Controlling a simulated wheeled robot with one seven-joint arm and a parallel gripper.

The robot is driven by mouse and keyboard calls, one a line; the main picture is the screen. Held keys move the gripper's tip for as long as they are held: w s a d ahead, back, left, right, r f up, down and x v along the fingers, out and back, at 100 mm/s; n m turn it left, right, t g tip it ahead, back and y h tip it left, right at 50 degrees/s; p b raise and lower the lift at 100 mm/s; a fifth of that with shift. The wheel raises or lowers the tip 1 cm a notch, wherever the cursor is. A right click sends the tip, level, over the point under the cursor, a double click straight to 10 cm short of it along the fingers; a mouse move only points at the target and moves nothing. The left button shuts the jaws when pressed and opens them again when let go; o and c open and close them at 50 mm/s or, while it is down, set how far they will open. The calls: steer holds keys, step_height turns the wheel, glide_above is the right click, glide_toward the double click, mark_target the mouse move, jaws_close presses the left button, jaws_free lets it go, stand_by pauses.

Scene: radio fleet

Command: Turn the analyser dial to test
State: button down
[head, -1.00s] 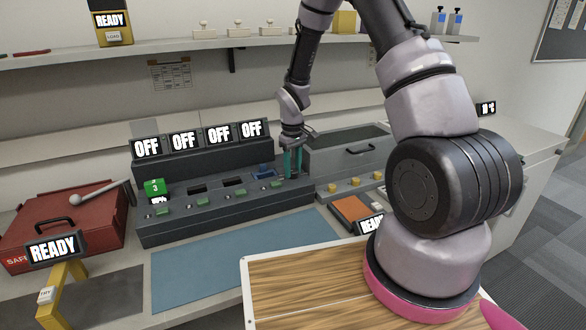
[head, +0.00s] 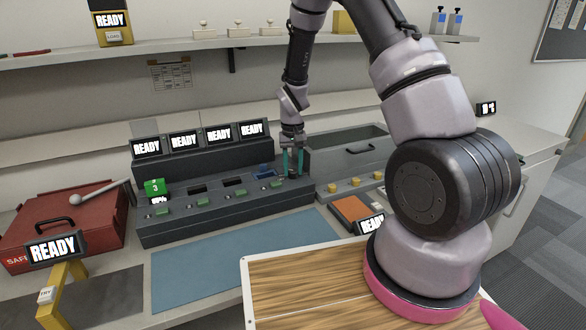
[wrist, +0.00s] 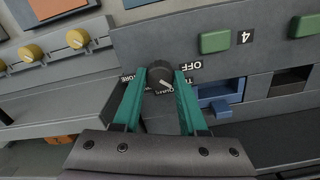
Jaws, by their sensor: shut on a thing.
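The analyser (head: 225,213) is a long dark grey unit on the bench, with green buttons and several slots along its front. Its dial (wrist: 159,78) is a dark round knob in the wrist view, with labels around it. "OFF" reads clearly at its upper right; the other labels are partly hidden or hard to read. My gripper (wrist: 159,82) is shut on the dial, with one teal fingertip on each side. In the head view my gripper (head: 292,162) is at the analyser's right end, and its fingers hide the dial. The several small screens (head: 219,135) above the analyser read "READY".
A grey unit with yellow knobs (head: 356,183) stands to the right of the analyser. A red case (head: 95,235) with a grey tool on it lies at the left. A blue mat (head: 235,262) in front is clear. A shelf (head: 180,48) runs above.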

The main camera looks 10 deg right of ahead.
mark_target(293, 170)
stand_by(0.4)
steer(key=shift+c, duration=2.2)
jaws_free()
step_height(293, 170, up, 11)
